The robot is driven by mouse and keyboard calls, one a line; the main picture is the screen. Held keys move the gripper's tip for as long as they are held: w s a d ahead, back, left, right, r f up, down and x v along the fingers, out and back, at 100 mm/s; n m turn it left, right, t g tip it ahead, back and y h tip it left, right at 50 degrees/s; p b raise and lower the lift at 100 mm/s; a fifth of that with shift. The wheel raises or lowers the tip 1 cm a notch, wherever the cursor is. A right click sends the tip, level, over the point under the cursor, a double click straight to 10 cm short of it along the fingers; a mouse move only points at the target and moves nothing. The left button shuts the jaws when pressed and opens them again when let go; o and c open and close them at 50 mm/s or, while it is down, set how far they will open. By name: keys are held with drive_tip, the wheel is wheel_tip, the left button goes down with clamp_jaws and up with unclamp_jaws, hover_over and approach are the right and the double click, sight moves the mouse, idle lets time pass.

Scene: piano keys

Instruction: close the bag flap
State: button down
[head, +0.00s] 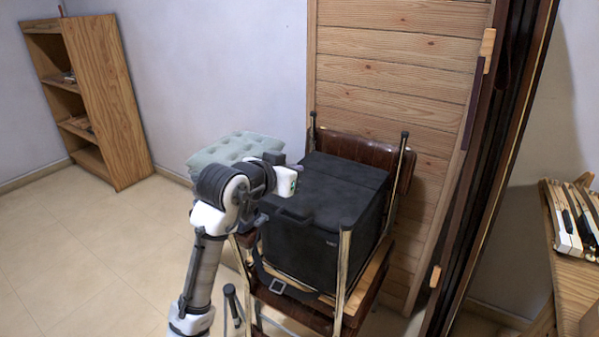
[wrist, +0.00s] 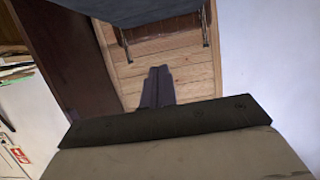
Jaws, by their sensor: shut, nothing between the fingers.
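The bag (head: 322,215) is a black, boxy bag sitting on a chair. Its top looks flat, with a seam across it toward the back. A strap with a buckle (head: 278,287) hangs low at its front. I cannot tell clearly whether the flap (head: 340,188) lies fully down. My gripper (head: 298,168) is at the left side of the bag's top, apparently just above it; contact cannot be told. In the wrist view, my gripper (wrist: 158,72) is shut and empty, with the dark bag (wrist: 135,10) at the upper edge.
A wooden door (head: 400,60) stands close behind. A green tufted cushion (head: 235,148) is left of the bag. A wooden shelf (head: 110,100) stands far left. Piano keys (head: 570,220) lie on a right-hand table. Left floor is clear.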

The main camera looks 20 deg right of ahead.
wheel_tip(320, 180, down, 12)
drive_tip(key=s+a+t+h+b, duration=0.2)
drive_tip(key=h+b, duration=0.1)
drive_tip(key=b, duration=0.9)
drive_tip(key=shift+s+a+t, duration=0.15)
drive_tip(key=shift+a+t, duration=0.15)
drive_tip(key=shift+a, duration=0.1)
